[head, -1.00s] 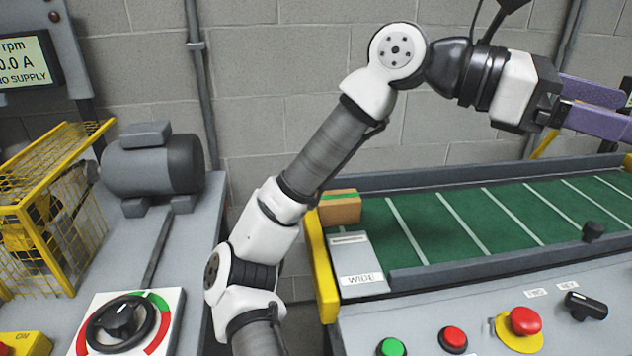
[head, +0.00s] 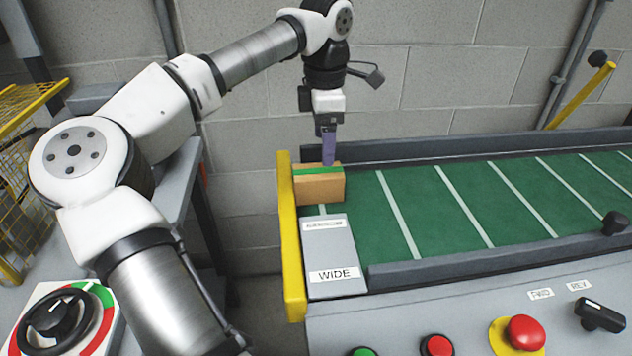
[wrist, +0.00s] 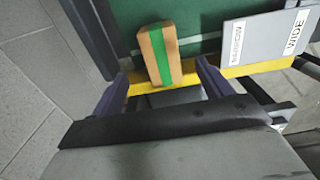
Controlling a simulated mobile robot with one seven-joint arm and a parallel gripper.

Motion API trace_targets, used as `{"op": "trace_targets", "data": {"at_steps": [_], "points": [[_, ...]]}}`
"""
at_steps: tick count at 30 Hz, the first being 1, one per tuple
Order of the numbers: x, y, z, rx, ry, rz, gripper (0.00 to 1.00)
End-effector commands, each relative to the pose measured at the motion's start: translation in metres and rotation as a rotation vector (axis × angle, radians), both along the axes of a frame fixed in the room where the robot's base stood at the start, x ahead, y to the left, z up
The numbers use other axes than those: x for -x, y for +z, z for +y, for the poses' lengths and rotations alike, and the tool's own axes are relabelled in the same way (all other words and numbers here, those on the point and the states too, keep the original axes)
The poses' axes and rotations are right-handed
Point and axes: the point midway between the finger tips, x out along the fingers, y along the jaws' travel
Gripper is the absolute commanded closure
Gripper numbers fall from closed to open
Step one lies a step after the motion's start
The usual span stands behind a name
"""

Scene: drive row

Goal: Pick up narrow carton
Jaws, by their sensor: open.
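The narrow carton (head: 320,187) is a small brown box with a green stripe along its top. It lies at the left end of the green conveyor belt, beside the yellow end bar. My gripper (head: 328,160) points down at the carton's far side, its purple fingers seen edge-on in the head view. In the wrist view the carton (wrist: 160,55) shows ahead, between the lines of the two open fingers (wrist: 160,82). Nothing is held. I cannot tell exactly how high the fingertips are relative to the carton's top.
A grey plate marked WIDE (head: 330,255) sits just in front of the carton. A yellow end bar (head: 290,235) and a dark back rail (head: 450,147) border the belt (head: 440,205). The belt to the right is clear. The control panel has a red button (head: 525,333).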

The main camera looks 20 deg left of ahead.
Motion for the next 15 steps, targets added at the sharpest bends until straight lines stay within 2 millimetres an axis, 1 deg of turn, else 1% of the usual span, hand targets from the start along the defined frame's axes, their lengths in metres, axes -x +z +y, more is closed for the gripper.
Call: {"op": "trace_targets", "data": {"at_steps": [1,6,13,15], "points": [[0.001,-0.012,0.000,0.002,0.000,0.002,0.22],[0.001,-0.038,0.000,0.003,-0.001,0.001,0.22],[0.001,-0.050,0.000,0.003,-0.001,-0.001,0.22],[0.002,-0.056,0.002,0.003,-0.001,0.000,0.22]]}}
